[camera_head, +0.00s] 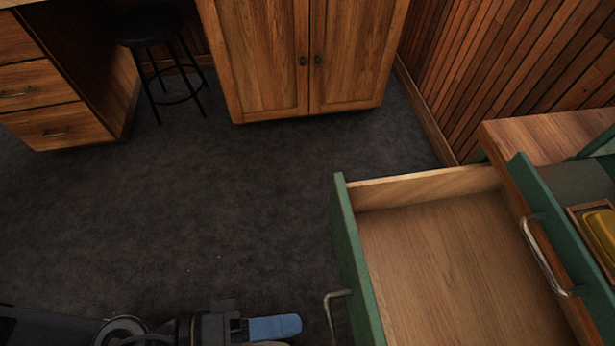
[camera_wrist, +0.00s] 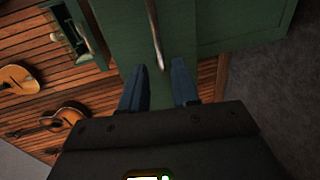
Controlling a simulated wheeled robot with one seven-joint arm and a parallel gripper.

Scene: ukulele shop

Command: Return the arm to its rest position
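My gripper (camera_head: 277,327) is at the bottom of the head view, its blue finger pointing right at the metal handle (camera_head: 334,312) of the open green-fronted drawer (camera_head: 352,265). A small gap shows between fingertip and handle. In the wrist view my gripper (camera_wrist: 160,80) has its two blue fingers apart with nothing held. The handle (camera_wrist: 154,35) runs down the green front (camera_wrist: 125,35) and ends just ahead of the gap between them. Much of my arm is outside the head view.
The pulled-out drawer's wooden floor (camera_head: 450,270) is bare. Another green drawer (camera_head: 548,205) beside it holds a yellow item (camera_head: 602,235) in a tray. A wooden cabinet (camera_head: 300,60), a black stool (camera_head: 150,35) and a desk (camera_head: 55,110) stand farther back. Dark carpet (camera_head: 220,200) lies clear between.

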